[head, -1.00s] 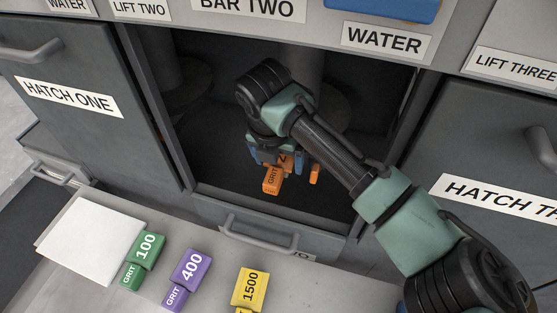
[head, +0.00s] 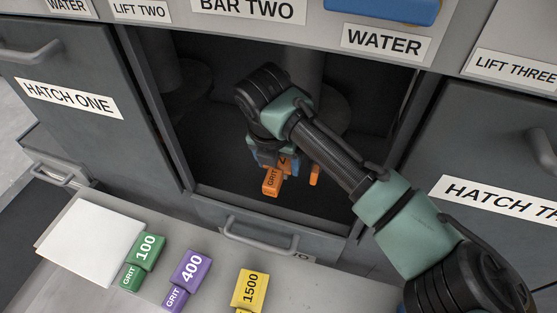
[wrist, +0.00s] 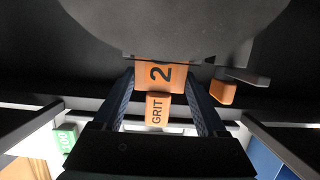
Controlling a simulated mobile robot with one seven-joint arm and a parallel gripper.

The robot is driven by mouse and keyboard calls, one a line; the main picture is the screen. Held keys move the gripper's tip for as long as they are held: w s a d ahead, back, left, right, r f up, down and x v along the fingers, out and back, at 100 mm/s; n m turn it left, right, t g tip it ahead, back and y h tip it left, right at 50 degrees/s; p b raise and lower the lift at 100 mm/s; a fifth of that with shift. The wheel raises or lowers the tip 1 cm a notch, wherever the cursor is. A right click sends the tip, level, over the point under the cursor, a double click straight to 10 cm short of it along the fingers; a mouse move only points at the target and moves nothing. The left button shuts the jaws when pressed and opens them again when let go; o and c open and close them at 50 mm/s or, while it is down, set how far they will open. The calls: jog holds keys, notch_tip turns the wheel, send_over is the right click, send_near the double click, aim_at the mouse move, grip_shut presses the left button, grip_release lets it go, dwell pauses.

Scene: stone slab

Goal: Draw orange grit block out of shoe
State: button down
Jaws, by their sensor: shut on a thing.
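The orange grit block (head: 272,182), marked with a 2 and GRIT, is inside the open middle bay. In the wrist view the orange grit block (wrist: 158,108) lies between the two dark blue fingers of my gripper (wrist: 160,100). My gripper (head: 277,163) is shut on it, with a finger on each side. The far end of the block meets a dark grey rounded body (wrist: 180,35), which looks like the shoe. I cannot tell how deep the block sits in it. The shoe is mostly hidden behind my arm in the head view.
A small orange piece (head: 315,176) is just right of the block. Green (head: 143,262), purple (head: 187,277) and yellow (head: 249,290) grit blocks and a white pad (head: 90,238) lie on the front ledge. The bay's side walls and the top panel frame my arm.

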aim_at(271, 184)
jog(key=shift+s+a+p, duration=0.25)
jog(key=shift+s+p, duration=0.1)
jog(key=shift+s, duration=0.45)
jog(key=shift+s+a+p, duration=0.25)
jog(key=shift+s+p, duration=0.15)
jog(key=shift+s, duration=0.4)
jog(key=shift+s+a+p, duration=0.25)
jog(key=shift+s+p, duration=0.1)
jog(key=shift+s, duration=0.45)
jog(key=shift+s+a+r+p, duration=0.25)
jog(key=shift+s+r+p, duration=0.45)
jog(key=shift+r+p, duration=0.35)
jog(key=shift+s+a+r+p, duration=0.25)
jog(key=shift+s+r+p, duration=0.25)
jog(key=shift+s+p, duration=0.25)
